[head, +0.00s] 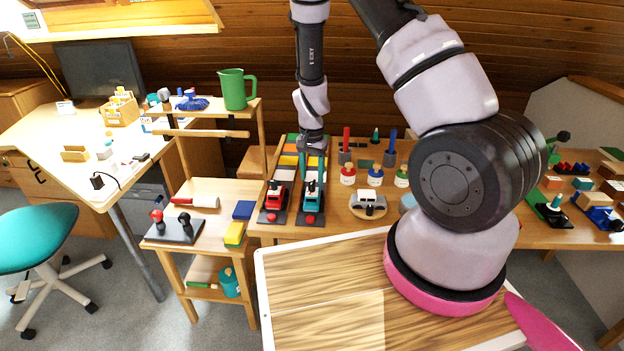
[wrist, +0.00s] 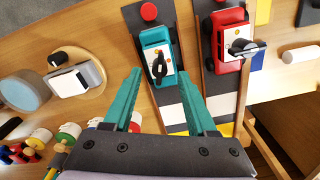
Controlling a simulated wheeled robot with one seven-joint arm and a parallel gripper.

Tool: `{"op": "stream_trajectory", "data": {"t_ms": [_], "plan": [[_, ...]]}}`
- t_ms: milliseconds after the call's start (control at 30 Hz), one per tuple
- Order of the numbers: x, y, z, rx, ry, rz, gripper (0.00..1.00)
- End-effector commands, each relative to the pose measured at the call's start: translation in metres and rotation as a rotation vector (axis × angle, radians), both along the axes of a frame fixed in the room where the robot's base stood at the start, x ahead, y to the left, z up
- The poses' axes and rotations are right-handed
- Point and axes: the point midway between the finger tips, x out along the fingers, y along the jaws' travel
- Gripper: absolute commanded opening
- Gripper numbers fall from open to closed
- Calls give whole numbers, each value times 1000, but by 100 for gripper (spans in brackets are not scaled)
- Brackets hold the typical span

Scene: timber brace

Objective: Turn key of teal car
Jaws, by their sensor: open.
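The teal car (wrist: 150,37) sits on a dark track strip with a red button (wrist: 149,12) at its end. It also shows in the head view (head: 311,203). A black key (wrist: 158,69) stands on the car's white top panel. My gripper (wrist: 158,75) is open, with its teal fingers apart on either side of the key's picture position. In the head view my gripper (head: 313,166) hangs over the teal car from above. I cannot tell whether the fingers touch anything.
A red car (wrist: 230,42) with a grey key stands on the parallel strip beside the teal one. A wooden disc with a white and dark block (wrist: 75,78) and a blue-grey cylinder (wrist: 25,90) stand on the other side. Coloured jars (head: 375,177) stand right of the cars.

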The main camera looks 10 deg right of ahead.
Motion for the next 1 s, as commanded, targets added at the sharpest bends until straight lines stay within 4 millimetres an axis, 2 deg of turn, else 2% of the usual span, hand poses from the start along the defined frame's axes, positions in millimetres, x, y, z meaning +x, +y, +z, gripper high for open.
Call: {"op": "stream_trajectory", "data": {"t_ms": [200,433,600,867,1000], "plan": [[1,1,47,1,-5,1,57],[0,0,80,0,-3,1,57],[0,0,88,1,-1,0,57],[0,0,88,0,0,1,56],[-5,3,82,-30,10,95,56]]}}
